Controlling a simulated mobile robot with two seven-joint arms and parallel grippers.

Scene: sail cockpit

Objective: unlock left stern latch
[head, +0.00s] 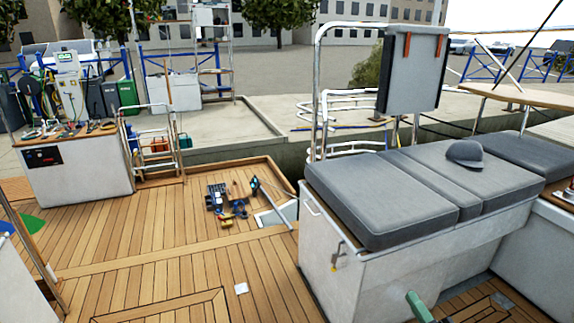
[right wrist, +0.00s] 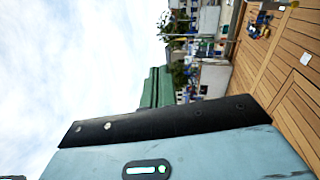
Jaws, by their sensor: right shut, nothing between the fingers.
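A small metal latch (head: 338,250) with a yellowish lower end is on the left part of the white locker's (head: 395,270) front side, below the grey cushions. Whether it is locked is too small to tell. My right gripper (head: 413,297) shows as a green tip at the bottom of the head view, in front of the locker, to the right of and lower than the latch in the picture. Its green fingers (right wrist: 155,88) also show in the right wrist view, shut and empty. The latch is not seen in that view. My left gripper is not in view.
Grey cushions (head: 385,200) cover the locker, with a grey cap (head: 465,153) on top. A white handle (head: 311,206) is on the locker's left end. Tools (head: 228,203) lie on the wooden deck (head: 150,255). The deck left of the locker is mostly clear.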

